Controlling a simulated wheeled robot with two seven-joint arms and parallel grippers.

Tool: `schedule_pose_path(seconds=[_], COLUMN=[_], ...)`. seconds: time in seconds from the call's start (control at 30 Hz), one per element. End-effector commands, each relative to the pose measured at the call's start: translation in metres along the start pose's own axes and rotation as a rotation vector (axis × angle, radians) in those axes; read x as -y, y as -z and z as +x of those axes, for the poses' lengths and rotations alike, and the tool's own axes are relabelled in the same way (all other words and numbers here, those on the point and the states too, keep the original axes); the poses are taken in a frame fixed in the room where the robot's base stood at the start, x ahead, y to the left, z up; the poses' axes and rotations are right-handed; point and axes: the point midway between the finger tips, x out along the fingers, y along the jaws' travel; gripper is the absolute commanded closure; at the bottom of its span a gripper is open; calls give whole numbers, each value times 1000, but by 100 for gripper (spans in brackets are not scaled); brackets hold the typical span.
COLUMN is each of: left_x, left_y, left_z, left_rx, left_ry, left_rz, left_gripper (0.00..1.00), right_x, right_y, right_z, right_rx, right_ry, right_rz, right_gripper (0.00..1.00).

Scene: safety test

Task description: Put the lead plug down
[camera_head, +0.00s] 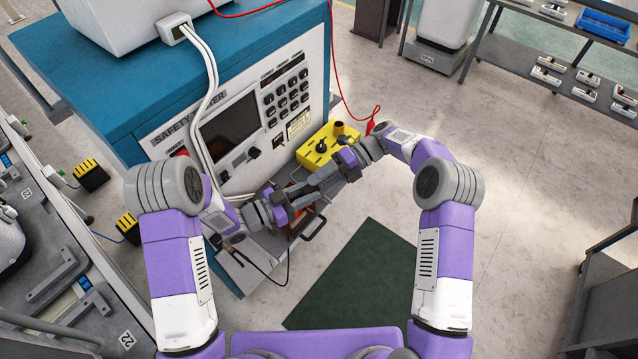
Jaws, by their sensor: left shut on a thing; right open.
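My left gripper (305,194) is shut in front of the safety tester (232,125), low beside its panel. The lead plug in it is hidden by the fingers and cannot be made out. A black cable (272,275) hangs in a loop below this gripper; where its upper end goes is not clear. My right gripper (326,178) is open, close to the left one, and the two overlap in the view. Whether they touch cannot be told.
A yellow box (327,143) with black and brown knobs stands beyond the grippers. A red lead (341,85) hangs down to a red clip (371,127) near my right wrist. White cables (213,75) run down the tester's front. A dark green mat (360,275) lies on the clear floor.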

Motion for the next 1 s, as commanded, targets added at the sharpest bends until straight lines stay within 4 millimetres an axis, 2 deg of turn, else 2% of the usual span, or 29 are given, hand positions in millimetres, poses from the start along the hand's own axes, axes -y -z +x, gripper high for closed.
schedule_pose_path(seconds=[0.17, 0.43, 0.8, 0.83, 0.87, 0.9, 1.0], left_x=[0, 0, 0, 0, 0, 0, 0], left_y=[0, 0, -1, -1, -1, -2, -1], left_z=[0, 0, 0, 0, 0, 0, 0], left_rx=[0, 0, 3, 3, 4, 5, 4], left_ry=[0, 0, 1, 1, 1, 1, 1], left_rz=[0, 0, -1, -1, -1, -1, -1], left_gripper=[100, 100, 100, 66, 61, 55, 40], right_x=[0, 0, -1, -2, -2, -2, -2], right_y=[0, 0, 0, 0, 0, 0, 0], right_z=[10, 11, 12, 12, 12, 12, 12], right_rx=[0, 0, -1, -1, -1, -1, -1], right_ry=[1, 1, -3, -3, -4, -4, -3], right_rz=[0, 0, -2, -2, -2, -3, -2], right_gripper=[36, 36, 92, 92, 94, 100, 100])
